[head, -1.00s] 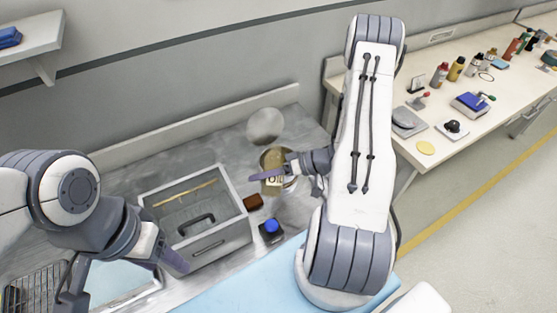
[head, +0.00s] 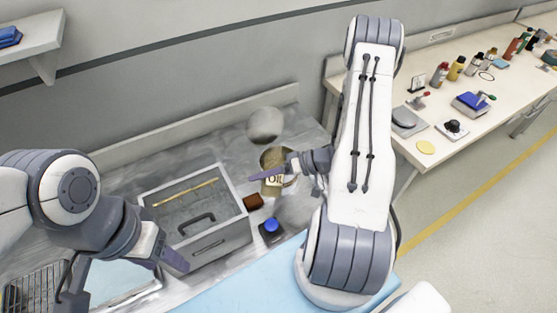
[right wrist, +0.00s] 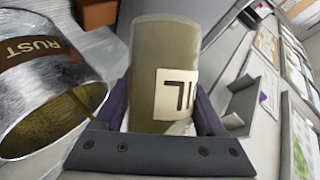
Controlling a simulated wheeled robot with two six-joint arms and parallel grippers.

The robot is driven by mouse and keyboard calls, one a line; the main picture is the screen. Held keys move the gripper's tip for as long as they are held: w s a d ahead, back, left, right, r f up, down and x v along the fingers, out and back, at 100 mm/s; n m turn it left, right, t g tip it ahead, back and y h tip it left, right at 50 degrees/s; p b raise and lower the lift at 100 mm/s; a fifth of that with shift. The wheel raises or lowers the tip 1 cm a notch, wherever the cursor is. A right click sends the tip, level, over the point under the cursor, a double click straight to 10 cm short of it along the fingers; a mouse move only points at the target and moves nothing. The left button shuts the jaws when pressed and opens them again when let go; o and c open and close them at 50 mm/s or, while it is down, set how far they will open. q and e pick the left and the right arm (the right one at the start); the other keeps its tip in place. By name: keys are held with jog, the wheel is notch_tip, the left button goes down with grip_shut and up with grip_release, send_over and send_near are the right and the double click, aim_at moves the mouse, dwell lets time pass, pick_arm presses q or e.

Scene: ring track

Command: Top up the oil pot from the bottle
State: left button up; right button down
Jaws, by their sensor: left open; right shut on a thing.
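My right gripper (right wrist: 160,130) is shut on an olive-brown bottle (right wrist: 152,65) with a cream label, seen close up in the right wrist view. In the head view the bottle (head: 271,187) shows the letters "OI" and my gripper's fingers partly cover it. A shiny metal pot (right wrist: 30,80) with a brown "RUST" band is beside the bottle in the right wrist view, with a yellow-brown streak near its rim. My left gripper (head: 165,262) is open and empty by the grey box's front left corner.
The grey open box (head: 237,190) has a handle and a thin wooden stick (head: 187,192) across it. A brown block (head: 253,202) and a blue-topped item (head: 271,227) stand right of it. A round grey thing (head: 265,124) is behind the pot. A wire rack (head: 30,288) is at lower left.

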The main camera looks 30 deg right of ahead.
jog(key=shift+s+a+f+m, duration=0.1)
jog(key=shift+s+a+m, duration=0.05)
jog(key=shift+m, duration=0.15)
jog(key=shift+f+b, duration=0.35)
jog(key=shift+b, duration=0.05)
jog(key=shift+s+a+f+m+g+y+b, duration=0.1)
jog(key=shift+f+m+g+y+b, duration=0.15)
jog(key=shift+f+b, duration=0.45)
jog(key=shift+s+a+f+m+g+y+b, duration=0.15)
jog(key=shift+f+m+y+b, duration=0.1)
jog(key=shift+f+b, duration=0.35)
jog(key=shift+r, duration=0.15)
jog(key=shift+s+r+m+y, duration=0.1)
jog(key=shift+r+m+y, duration=0.3)
jog(key=shift+r+m, duration=0.15)
dwell(1.4)
jog(key=shift+w+d+r+m+g+p, duration=0.2)
jog(key=shift+r+m+g+p, duration=0.1)
jog(key=shift+p, duration=0.55)
dwell(0.4)
